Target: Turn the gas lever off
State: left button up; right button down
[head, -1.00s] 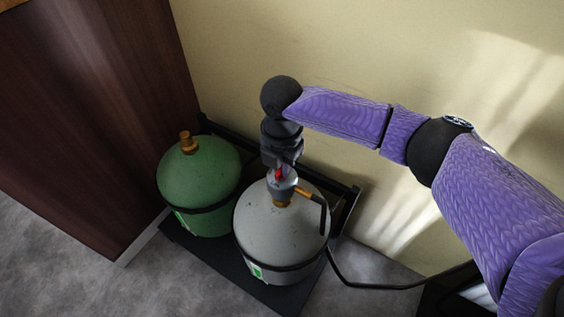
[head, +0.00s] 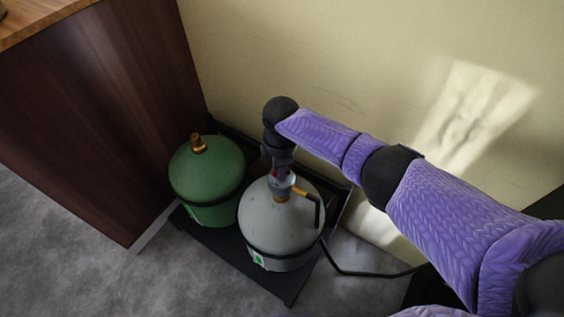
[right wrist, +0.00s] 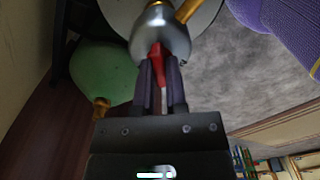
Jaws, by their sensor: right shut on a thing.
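The gas lever is a small red handle (right wrist: 156,62) on the silver regulator (right wrist: 160,35) in the right wrist view. The regulator (head: 281,184) sits on top of the grey gas bottle (head: 278,222), with a brass fitting and a black hose at its right. My right gripper (right wrist: 160,85) reaches down from above and is shut on the red lever, its two dark fingers on either side of it. My left gripper is not in view.
A green gas bottle (head: 206,178) with a brass valve stands left of the grey one. Both stand on a black tray (head: 223,247) against the beige wall (head: 380,80). A dark wooden cabinet (head: 100,120) is at left. Grey floor is clear in front.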

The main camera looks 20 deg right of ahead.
jog(key=m+p, duration=0.1)
jog(key=m, duration=0.1)
jog(key=shift+r+m, duration=0.1)
jog(key=shift+m, duration=1.1)
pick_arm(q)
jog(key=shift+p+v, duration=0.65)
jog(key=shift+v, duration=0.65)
pick_arm(e)
jog(key=shift+m, duration=1.9)
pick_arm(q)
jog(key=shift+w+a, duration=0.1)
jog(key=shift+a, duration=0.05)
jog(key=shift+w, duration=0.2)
pick_arm(e)
jog(key=c, duration=0.7)
grip_release()
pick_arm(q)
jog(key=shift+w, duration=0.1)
pick_arm(e)
jog(key=shift+o, duration=0.2)
